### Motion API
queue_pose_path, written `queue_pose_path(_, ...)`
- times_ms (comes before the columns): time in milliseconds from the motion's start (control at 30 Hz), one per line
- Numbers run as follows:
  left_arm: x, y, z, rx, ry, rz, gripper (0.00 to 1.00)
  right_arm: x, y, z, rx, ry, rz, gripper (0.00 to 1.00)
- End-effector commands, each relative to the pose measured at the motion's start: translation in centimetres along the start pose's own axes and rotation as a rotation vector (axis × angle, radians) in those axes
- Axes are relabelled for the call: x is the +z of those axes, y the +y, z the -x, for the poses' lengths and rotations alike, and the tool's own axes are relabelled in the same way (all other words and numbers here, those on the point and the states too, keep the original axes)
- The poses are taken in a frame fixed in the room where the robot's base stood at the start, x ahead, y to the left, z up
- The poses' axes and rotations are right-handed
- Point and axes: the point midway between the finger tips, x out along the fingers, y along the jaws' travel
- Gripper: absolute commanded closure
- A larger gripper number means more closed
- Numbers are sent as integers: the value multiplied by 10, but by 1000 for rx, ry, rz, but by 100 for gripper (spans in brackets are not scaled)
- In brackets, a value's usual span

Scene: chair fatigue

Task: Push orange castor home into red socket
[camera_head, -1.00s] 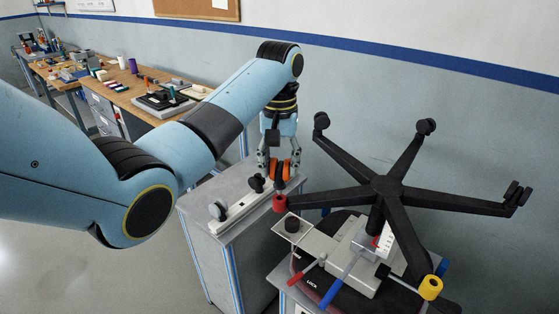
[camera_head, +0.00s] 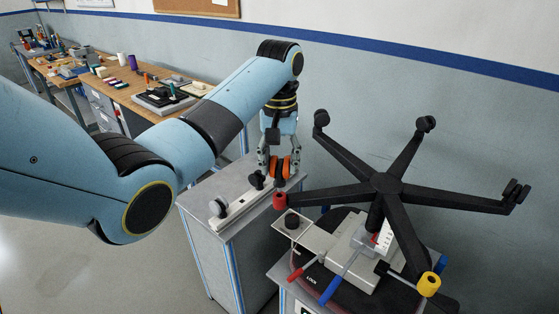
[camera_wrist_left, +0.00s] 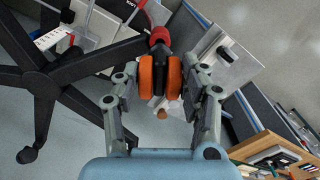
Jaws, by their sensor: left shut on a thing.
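The orange castor (camera_head: 286,168) has two orange wheels around a black middle. It also shows in the left wrist view (camera_wrist_left: 146,77). My left gripper (camera_head: 279,170) is shut on it, with one finger at each side of the wheels (camera_wrist_left: 160,84). The red socket (camera_head: 279,201) is the tip of one leg of the black five-legged chair base (camera_head: 388,186). In the left wrist view the red socket (camera_wrist_left: 160,36) lies just beyond the castor's black middle. I cannot tell whether a stem sits inside it. My right gripper is not in view.
A grey cabinet (camera_head: 222,256) carries a pale rack (camera_head: 238,205) with dark castors. The chair base stands on a clamp fixture (camera_head: 330,250) with red and blue handles. A yellow socket (camera_head: 429,284) tips another leg. A cluttered wooden bench (camera_head: 120,98) stands far left.

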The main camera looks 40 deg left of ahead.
Motion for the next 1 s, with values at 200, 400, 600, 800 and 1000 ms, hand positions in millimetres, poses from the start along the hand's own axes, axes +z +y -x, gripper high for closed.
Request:
queue_pose_path(200,0,0,0,0,0,0,86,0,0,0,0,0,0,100)
queue_pose_path(400,0,0,-1,0,0,0,86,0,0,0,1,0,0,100)
queue_pose_path(600,0,0,-5,0,0,0,86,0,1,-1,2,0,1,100)
queue_pose_path(800,0,0,-10,0,0,0,86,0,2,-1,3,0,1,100)
queue_pose_path(1000,0,0,-15,0,-1,0,86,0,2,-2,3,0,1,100)
